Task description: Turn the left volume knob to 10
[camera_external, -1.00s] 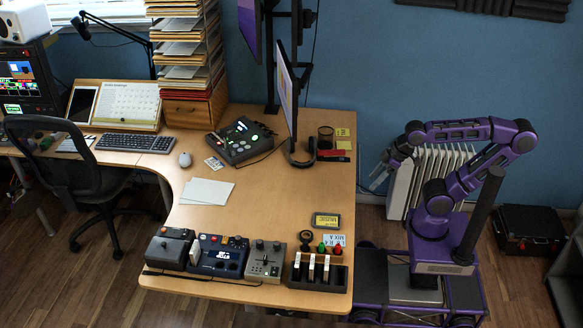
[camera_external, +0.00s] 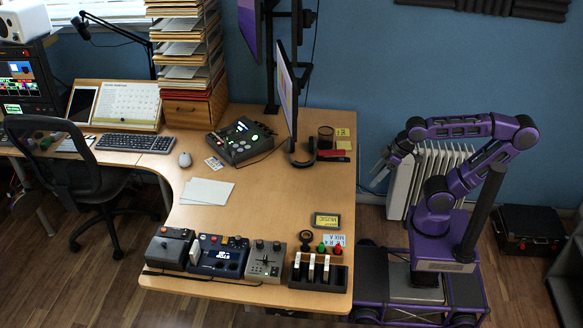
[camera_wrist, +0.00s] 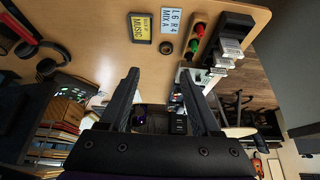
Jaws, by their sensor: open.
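A small grey control box (camera_external: 265,262) with two dark knobs on top (camera_external: 259,245) stands at the front of the desk. I cannot tell which knob is the left volume one, and any scale is too small to read. A dark blue unit (camera_external: 219,257) with a small lit display stands to its left. My gripper (camera_external: 377,174) is open and empty, off the right edge of the desk, in front of the white radiator and well away from the knobs. In the wrist view its two fingers (camera_wrist: 167,95) are spread apart with nothing between them.
A monitor (camera_external: 288,95) stands behind. The desk's middle right is clear.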

